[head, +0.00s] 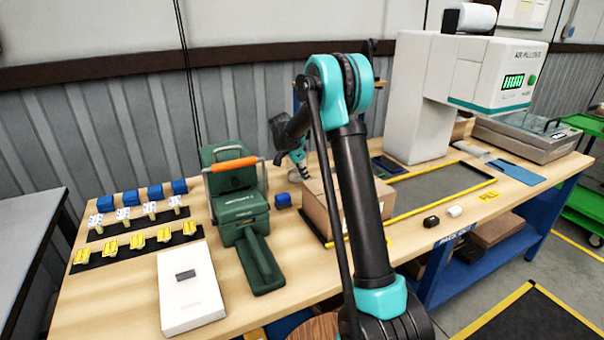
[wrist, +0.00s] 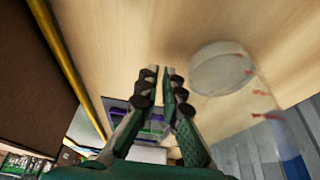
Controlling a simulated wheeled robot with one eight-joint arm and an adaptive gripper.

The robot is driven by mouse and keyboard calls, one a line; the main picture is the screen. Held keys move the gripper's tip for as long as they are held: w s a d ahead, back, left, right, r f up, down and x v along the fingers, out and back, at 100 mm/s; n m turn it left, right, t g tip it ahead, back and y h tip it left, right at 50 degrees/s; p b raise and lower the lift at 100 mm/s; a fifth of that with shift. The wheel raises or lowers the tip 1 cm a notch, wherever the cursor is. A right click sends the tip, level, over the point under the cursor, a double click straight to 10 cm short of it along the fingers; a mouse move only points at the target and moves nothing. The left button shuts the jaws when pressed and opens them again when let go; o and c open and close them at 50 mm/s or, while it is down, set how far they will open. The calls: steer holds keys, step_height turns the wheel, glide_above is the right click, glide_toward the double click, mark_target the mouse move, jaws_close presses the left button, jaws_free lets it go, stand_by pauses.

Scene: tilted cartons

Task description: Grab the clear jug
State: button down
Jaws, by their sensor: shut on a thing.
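The clear jug (wrist: 262,112) is see-through with red marks on its side. It shows at the right of the wrist view, with its round base (wrist: 222,70) towards the wooden table top. My gripper (wrist: 160,75) is beside the jug, its fingers close together with a narrow gap. It is shut on the jug, though the gripped part is hard to make out. In the head view my gripper (head: 299,165) points down behind the cardboard carton. The jug is mostly hidden there by the carton and my arm.
A brown carton (head: 317,207) stands close in front of my gripper. A large white air-pillow machine (head: 420,105) stands to the right. A yellow-edged grey mat (head: 445,186) has free room.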

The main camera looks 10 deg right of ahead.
steer(key=shift+r, duration=0.1)
step_height(320, 180, up, 19)
steer(key=shift+d, duration=0.15)
stand_by(1.2)
